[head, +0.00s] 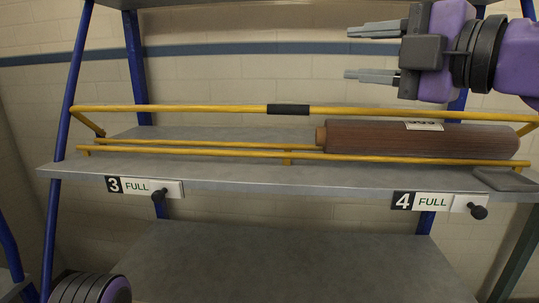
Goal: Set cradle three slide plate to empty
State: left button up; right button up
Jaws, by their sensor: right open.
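My left gripper is out of view.
The cradle four plate (432,202) also reads FULL, with its own dark knob (478,212). A brown roll (420,141) lies above it. Yellow rails (190,109) run along the grey shelf (270,178). Blue posts (66,125) flank it. A lower shelf (290,262) is bare.

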aim_at(160, 190)
jog(key=k, duration=0.9)
jog(key=u, duration=0.05)
